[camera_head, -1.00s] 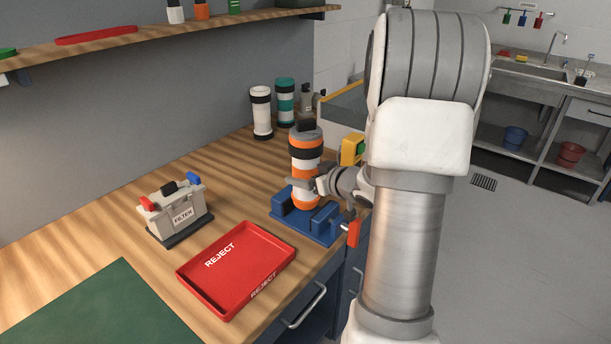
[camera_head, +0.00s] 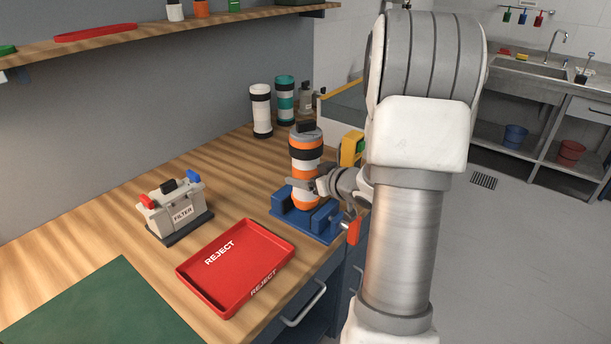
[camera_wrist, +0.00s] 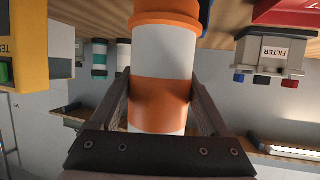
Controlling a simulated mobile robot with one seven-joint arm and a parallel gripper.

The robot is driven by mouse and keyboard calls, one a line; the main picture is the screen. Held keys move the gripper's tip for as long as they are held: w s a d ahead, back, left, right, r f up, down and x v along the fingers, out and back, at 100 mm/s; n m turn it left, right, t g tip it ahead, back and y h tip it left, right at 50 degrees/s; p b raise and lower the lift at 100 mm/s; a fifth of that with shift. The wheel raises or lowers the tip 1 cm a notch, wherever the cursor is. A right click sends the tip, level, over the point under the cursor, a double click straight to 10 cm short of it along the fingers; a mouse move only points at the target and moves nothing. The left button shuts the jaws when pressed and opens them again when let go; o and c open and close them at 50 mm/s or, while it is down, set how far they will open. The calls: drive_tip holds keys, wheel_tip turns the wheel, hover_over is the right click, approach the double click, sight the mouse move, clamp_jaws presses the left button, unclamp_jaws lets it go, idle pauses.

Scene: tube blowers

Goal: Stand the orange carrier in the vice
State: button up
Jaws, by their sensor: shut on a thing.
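The orange carrier (camera_head: 306,173) is a cylinder with orange and white bands and dark rings near its top. It stands upright at the blue vice (camera_head: 318,222), its lower end between the vice's jaws. Whether its base touches the vice bed is hidden. My gripper (camera_head: 322,186) is shut on the carrier from the right. In the wrist view the carrier (camera_wrist: 162,75) appears between both fingers of my gripper (camera_wrist: 160,100). The vice has a red handle (camera_head: 354,232) at its right end.
A red REJECT tray (camera_head: 262,262) lies in front of the vice. A grey FILTER box (camera_head: 170,212) stands to the left. White (camera_head: 261,110) and teal (camera_head: 285,100) banded cylinders stand behind. A yellow device (camera_head: 351,149) is just behind my gripper. A green mat (camera_head: 95,310) lies front left.

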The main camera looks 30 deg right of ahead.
drive_tip(key=shift+f+b, duration=1.2)
drive_tip(key=shift+f, duration=0.55)
drive_tip(key=o, duration=1.4)
drive_tip(key=p+v, duration=0.3)
drive_tip(key=v, duration=1.4)
drive_tip(key=shift+s, duration=0.2)
